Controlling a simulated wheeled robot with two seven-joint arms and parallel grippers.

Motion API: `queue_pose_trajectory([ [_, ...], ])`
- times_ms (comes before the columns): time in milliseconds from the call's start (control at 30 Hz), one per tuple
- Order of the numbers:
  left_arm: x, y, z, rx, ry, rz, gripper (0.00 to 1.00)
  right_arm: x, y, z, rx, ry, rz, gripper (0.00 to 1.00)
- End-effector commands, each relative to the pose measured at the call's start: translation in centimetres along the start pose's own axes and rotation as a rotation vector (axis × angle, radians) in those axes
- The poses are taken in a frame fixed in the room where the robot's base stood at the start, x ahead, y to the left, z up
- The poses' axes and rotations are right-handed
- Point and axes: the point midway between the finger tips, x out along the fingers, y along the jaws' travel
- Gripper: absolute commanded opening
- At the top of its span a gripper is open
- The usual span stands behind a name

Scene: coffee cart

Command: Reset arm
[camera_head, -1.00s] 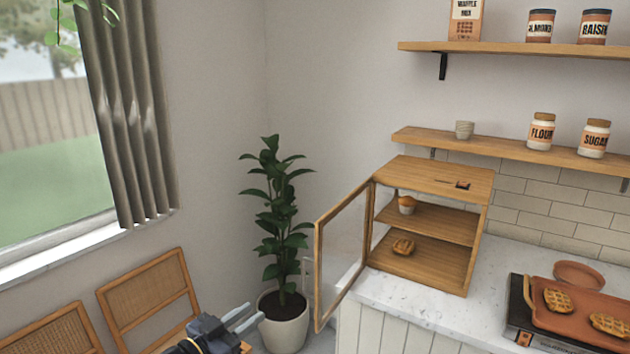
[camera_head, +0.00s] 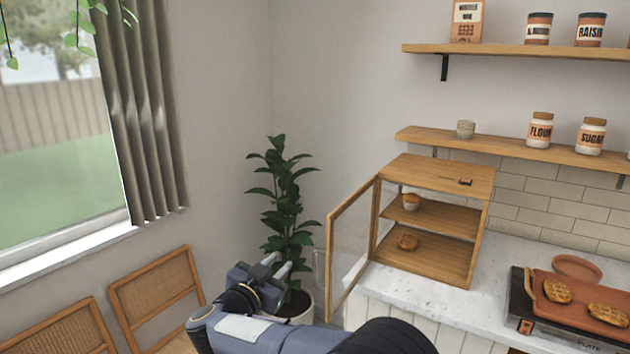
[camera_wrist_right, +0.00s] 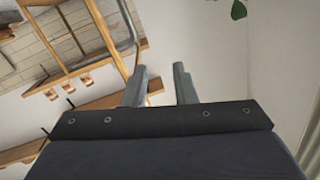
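My right gripper (camera_head: 278,268) is in the lower middle of the head view, in front of the potted plant and left of the open cabinet door. Its arm comes in from the bottom right. In the right wrist view its two fingers (camera_wrist_right: 160,85) stand apart with nothing between them. My left gripper does not show. The wooden display cabinet (camera_head: 440,173) stands on the counter with its glass door (camera_head: 333,265) swung open to the left.
A potted plant (camera_head: 290,195) stands behind the gripper. Rattan chairs (camera_head: 155,290) are at the lower left. A griddle (camera_head: 535,310) with waffles is on the counter (camera_head: 420,295) at the right. Wall shelves (camera_head: 500,144) hold jars.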

Motion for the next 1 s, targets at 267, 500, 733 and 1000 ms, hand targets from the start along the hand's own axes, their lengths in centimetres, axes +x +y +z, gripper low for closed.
queue_pose_trajectory([
  [267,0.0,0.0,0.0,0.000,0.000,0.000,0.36,5.6,5.1,-8.5,0.165,-0.108,-0.275,0.25],
  [500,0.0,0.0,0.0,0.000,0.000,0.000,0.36,3.6,14.1,-13.2,0.223,-0.307,-0.545,0.25],
  [733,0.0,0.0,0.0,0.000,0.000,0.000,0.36,-5.5,25.4,-11.0,0.148,-0.606,-0.660,0.25],
  [1000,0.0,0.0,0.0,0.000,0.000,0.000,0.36,-17.7,37.5,-3.0,0.008,-0.981,-0.525,0.25],
])
